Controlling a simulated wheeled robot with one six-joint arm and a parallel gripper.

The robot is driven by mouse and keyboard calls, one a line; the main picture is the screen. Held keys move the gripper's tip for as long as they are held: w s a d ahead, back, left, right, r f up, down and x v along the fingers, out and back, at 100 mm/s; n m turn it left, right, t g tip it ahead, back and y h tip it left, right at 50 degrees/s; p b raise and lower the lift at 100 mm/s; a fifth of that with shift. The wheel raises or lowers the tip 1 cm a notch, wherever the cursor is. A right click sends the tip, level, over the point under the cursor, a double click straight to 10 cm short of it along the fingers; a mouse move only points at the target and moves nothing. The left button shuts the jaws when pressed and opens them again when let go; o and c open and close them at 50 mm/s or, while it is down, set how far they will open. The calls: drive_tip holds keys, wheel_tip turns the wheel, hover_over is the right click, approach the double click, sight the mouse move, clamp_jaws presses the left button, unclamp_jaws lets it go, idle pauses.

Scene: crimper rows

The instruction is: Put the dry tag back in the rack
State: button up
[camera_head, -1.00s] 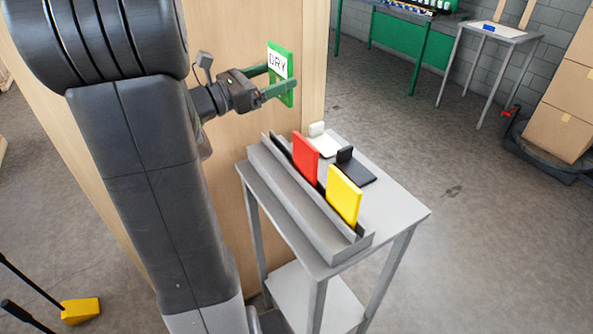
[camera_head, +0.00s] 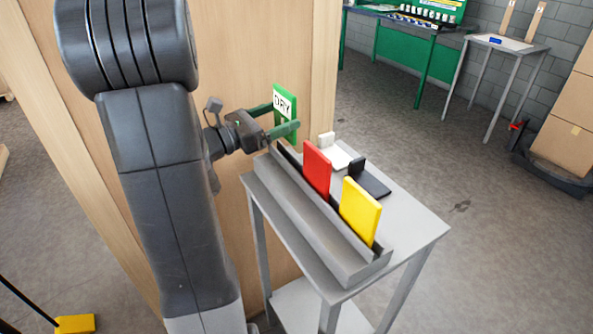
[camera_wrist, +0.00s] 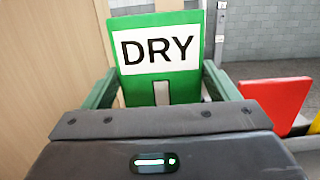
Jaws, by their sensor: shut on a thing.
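The dry tag (camera_head: 285,103) is a green plate with a white label reading DRY. My gripper (camera_head: 285,120) is shut on it and holds it upright, close to the far left end of the rack. In the wrist view the tag (camera_wrist: 161,88) stands between the two green fingers, its label facing the camera. The grey rack (camera_head: 310,226) is a long slotted holder on a small grey table (camera_head: 420,240). A red tag (camera_head: 316,168) and a yellow tag (camera_head: 360,210) stand upright in it. The slot at the rack's far left end shows no tag.
A white block-handled piece (camera_head: 333,153) and a black one (camera_head: 369,178) lie on the table behind the rack. A wooden panel (camera_head: 235,60) rises close beside my arm. A green bench (camera_head: 400,50), another table and boxes stand at the back. Open floor lies right.

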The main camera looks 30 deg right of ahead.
drive_tip(key=shift+f, duration=3.75)
drive_tip(key=shift+f, duration=0.2)
drive_tip(key=o, duration=1)
drive_tip(key=shift+r, duration=0.3)
drive_tip(key=a+f+b, duration=0.1)
drive_tip(key=a+b, duration=0.1)
drive_tip(key=a, duration=1)
drive_tip(key=shift+s+f, duration=0.3)
drive_tip(key=shift+s, duration=0.15)
drive_tip(key=shift+d, duration=0.1)
